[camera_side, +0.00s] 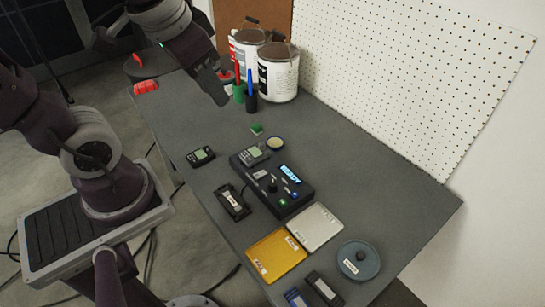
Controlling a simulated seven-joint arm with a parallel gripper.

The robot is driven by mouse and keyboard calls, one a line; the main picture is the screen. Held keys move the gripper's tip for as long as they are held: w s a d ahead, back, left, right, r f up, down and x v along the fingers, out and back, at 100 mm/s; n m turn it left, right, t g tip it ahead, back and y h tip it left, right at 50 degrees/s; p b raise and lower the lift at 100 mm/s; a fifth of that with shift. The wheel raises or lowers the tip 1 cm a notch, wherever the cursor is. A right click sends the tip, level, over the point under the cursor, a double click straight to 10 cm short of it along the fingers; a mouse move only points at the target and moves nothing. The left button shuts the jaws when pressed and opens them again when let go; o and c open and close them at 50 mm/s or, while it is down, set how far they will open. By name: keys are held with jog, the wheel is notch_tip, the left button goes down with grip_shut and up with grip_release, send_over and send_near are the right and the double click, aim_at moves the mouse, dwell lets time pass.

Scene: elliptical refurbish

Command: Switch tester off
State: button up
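The tester is a black box (297,206) in the middle of the grey table. Its blue display (290,174) is lit and seems to read READY. A small green light or button (283,202) glows near its front edge, with a dark knob (272,187) and small switches on the top face. A grey handheld device (255,153) sits at the tester's far left end. My gripper (215,90) is above the far part of the table, well away from the tester. Its fingers are dark and small, and I cannot tell whether they are open.
A black device (201,156) and a black holder (232,202) lie left of the tester. Yellow (277,256) and white (315,228) trays and a round teal dish (358,262) lie nearer. Paint cans (278,75) and pen cups (250,102) stand behind, near the pegboard (410,80).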

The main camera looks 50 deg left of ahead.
jog(key=w+a+f+g, duration=0.2)
jog(key=w+a+f, duration=0.2)
jog(key=w+f, duration=0.35)
jog(key=g, duration=0.2)
send_over(263, 172)
notch_tip(263, 172, down, 14)
jog(key=f, duration=0.1)
jog(key=shift+h, duration=0.7)
notch_tip(263, 172, down, 13)
jog(key=shift+r, duration=0.15)
grip_shut()
